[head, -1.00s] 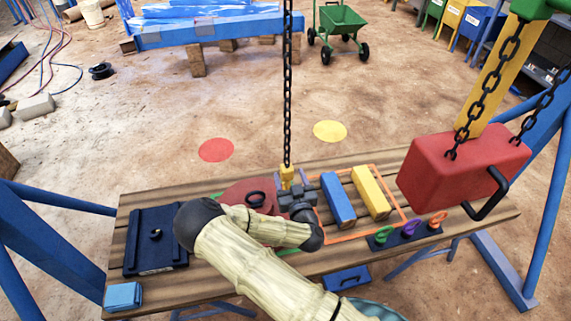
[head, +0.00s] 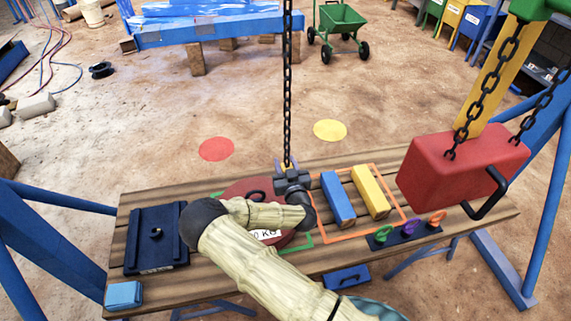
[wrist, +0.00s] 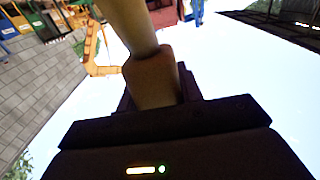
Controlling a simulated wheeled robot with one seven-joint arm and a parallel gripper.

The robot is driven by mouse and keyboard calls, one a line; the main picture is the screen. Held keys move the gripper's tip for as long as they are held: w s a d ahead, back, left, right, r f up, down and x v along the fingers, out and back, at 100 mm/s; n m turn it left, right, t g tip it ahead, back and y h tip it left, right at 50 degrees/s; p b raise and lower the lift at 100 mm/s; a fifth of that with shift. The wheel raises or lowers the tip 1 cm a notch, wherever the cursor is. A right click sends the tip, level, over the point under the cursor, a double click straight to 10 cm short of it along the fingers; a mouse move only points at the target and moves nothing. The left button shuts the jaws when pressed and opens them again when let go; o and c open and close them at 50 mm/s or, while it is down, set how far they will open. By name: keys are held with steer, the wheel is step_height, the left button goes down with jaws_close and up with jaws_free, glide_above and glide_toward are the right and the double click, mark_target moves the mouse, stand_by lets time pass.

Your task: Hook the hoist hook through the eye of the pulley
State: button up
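The yellow hoist hook block (head: 284,166) hangs on a black chain (head: 288,100) over the bench; its lower part is hidden behind my gripper. My gripper (head: 290,182) is at the block, just below the chain's end. In the wrist view, a tan-yellow piece (wrist: 152,75) stands between the dark fingers; I cannot tell whether they are shut on it. A red rounded piece (head: 238,190) with a black ring (head: 256,194) and a white "KG" label lies on the bench left of my gripper, partly behind my arm; it may be the pulley.
On the wooden bench (head: 135,212) are a dark blue plate (head: 140,250), a blue bar (head: 337,198), a yellow bar (head: 370,192) and a strip of coloured rings (head: 408,230). A large red block (head: 455,170) hangs on chains at right.

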jaws_close()
steer(key=shift+s, duration=0.15)
steer(key=r+p+v, duration=0.1)
steer(key=p+v, duration=0.2)
steer(key=v, duration=0.7)
steer(key=shift+r, duration=0.4)
stand_by(0.7)
steer(key=shift+s, duration=0.1)
